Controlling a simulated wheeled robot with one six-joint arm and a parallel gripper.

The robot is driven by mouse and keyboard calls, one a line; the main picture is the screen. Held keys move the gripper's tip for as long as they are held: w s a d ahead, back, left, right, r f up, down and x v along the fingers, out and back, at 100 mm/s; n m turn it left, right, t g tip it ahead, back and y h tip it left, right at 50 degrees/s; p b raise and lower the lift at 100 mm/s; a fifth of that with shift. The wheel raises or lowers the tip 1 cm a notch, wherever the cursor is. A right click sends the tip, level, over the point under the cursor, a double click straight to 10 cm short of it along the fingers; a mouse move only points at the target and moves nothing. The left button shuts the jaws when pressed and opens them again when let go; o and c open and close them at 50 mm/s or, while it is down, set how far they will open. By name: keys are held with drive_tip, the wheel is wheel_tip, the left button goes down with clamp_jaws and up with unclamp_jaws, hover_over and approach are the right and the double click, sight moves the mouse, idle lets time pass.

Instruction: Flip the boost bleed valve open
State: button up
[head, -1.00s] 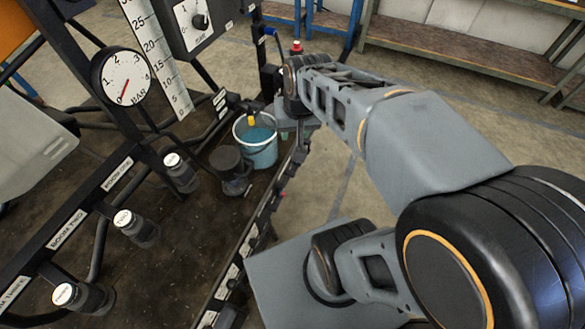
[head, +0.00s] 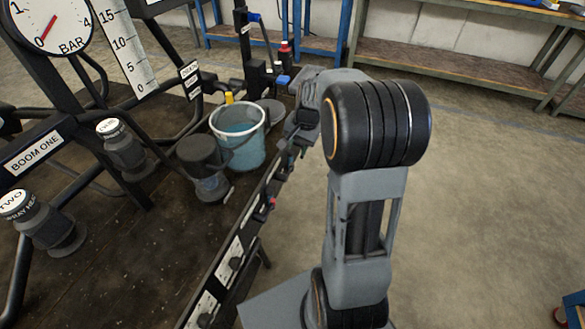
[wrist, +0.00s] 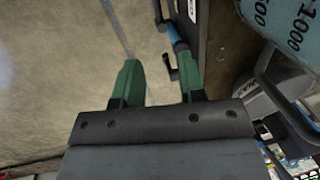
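No label reading boost bleed is legible, so I cannot tell which fitting is that valve. In the wrist view my gripper (wrist: 159,66) has its two green fingers apart with nothing held between them. A blue-sleeved fitting (wrist: 177,36) with a small black lever (wrist: 170,68) shows by the right finger, along the dark bench edge. Whether a finger touches it is unclear. In the head view my gripper (head: 298,145) is beside the bench's right edge, right of the bucket, partly hidden by my arm. A small red-tipped fitting (head: 273,202) sits lower on that edge.
A bucket of blue liquid (head: 238,135) and a dark-capped jar (head: 207,168) stand on the bench. A red-capped bottle (head: 284,56) and blue-handled fittings (head: 283,80) are behind. Shelving (head: 450,45) stands at the back. The floor to the right is mostly clear.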

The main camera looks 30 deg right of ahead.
sight(292, 166)
drive_tip(key=f+b, duration=0.1)
drive_tip(key=f, duration=0.2)
drive_tip(key=w+f+b, duration=0.1)
drive_tip(key=f, duration=0.2)
drive_tip(key=a+f+b, duration=0.1)
drive_tip(key=f, duration=0.2)
drive_tip(key=shift+w+a+f, duration=0.1)
drive_tip(key=shift+w, duration=0.1)
